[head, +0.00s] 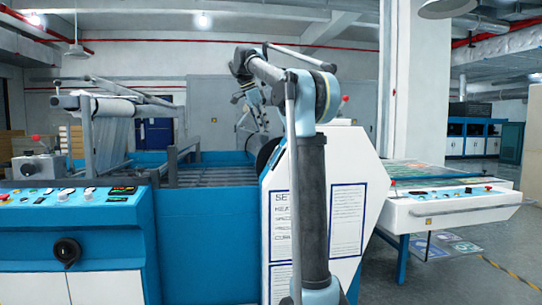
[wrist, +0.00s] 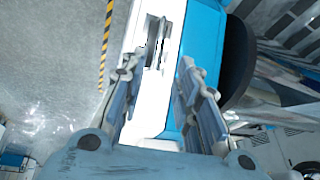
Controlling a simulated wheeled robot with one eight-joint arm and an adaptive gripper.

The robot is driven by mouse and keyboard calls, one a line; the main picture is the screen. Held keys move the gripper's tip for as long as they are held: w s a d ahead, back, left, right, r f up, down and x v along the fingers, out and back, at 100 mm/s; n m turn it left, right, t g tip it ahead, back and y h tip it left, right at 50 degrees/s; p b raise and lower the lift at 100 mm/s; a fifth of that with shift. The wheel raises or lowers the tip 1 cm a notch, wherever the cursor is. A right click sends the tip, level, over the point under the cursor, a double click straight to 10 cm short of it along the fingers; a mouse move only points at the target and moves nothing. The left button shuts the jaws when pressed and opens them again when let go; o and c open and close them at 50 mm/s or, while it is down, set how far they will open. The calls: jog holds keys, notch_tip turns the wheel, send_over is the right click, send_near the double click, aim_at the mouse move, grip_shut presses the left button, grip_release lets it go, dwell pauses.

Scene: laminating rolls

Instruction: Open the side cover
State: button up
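The side cover appears to be the white panel (head: 348,165) on the end of the blue laminating machine, with printed notices on its face. It looks closed, though my arm hides part of it. In the wrist view, a white surface (wrist: 172,90) with a narrow handle-like fitting (wrist: 156,42) lies beyond my fingers. My gripper (wrist: 158,68) is open, its two fingers on either side of the white surface, and nothing is clearly held. I cannot tell whether the fingertips touch the fitting.
A blue control console (head: 75,205) with knobs and a black dial stands at the left. A white table (head: 450,208) with controls projects at the right. A dark round part (wrist: 237,62) sits right of my fingers. Grey floor (wrist: 55,60) with a yellow-black stripe (wrist: 106,40) is open at left.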

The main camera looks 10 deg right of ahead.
jog(key=x, duration=1.3)
jog(key=shift+d+f, duration=0.15)
jog(key=shift+f, duration=0.15)
jog(key=shift+c, duration=0.6)
grip_shut()
